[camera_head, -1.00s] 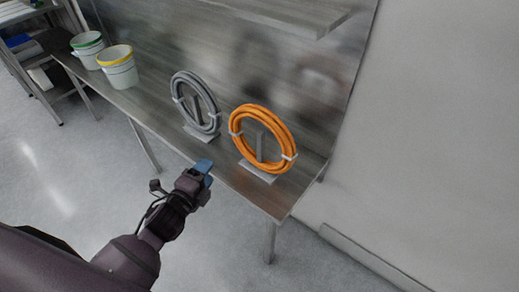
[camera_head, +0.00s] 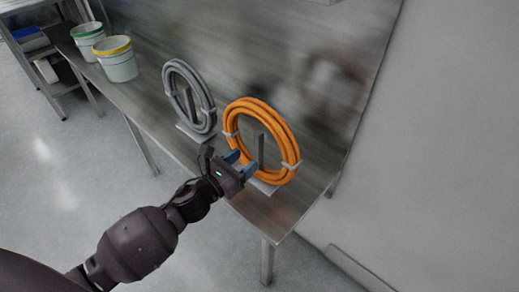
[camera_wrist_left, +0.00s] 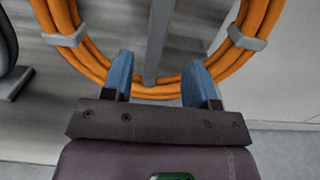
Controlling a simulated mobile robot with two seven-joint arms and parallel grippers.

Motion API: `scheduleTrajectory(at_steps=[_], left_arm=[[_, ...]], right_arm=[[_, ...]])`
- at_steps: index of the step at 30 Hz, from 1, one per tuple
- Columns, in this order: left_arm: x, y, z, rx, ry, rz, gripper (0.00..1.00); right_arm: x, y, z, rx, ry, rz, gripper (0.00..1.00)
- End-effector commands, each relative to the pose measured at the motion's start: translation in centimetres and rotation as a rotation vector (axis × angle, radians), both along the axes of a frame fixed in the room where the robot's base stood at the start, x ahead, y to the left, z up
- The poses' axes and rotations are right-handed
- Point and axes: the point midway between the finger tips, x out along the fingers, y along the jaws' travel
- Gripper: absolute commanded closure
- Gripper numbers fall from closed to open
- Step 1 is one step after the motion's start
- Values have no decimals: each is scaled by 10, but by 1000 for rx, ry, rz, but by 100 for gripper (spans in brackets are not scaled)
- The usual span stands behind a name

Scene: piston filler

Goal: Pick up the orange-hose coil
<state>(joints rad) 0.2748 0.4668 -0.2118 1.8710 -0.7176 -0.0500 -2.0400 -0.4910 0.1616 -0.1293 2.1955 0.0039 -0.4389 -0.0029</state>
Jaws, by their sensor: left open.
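The orange-hose coil (camera_head: 268,118) stands upright on a small stand with a grey post (camera_head: 257,148), near the right end of the metal table. Pale clips bind it at its sides. My left gripper (camera_head: 239,163) is open at the coil's lower front, with blue fingertips. In the left wrist view, the coil's lower arc (camera_wrist_left: 160,91) passes between and behind the two open fingers (camera_wrist_left: 160,82), and the post rises between them. I cannot tell whether the fingers touch the hose. My right gripper is not in view.
A grey hose coil (camera_head: 203,90) stands on its own stand just left of the orange one. Two white buckets, one with a green rim (camera_head: 88,42) and one with a yellow rim (camera_head: 120,64), stand farther left. A metal back panel (camera_head: 300,50) rises behind the table.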

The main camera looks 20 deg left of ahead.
Motion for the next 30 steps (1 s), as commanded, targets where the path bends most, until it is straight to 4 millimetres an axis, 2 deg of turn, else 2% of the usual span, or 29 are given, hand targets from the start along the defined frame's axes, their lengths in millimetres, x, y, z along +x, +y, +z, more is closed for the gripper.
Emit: scheduleTrajectory(at_steps=[3,11,21,30], left_arm=[[11,-3,-2,0,3,1,47],[24,-7,0,-2,4,0,47],[61,-17,3,-3,5,1,47],[66,-19,5,-3,4,2,47]], right_arm=[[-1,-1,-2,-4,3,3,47],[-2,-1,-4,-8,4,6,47],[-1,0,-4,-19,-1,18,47],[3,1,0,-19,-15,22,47]])
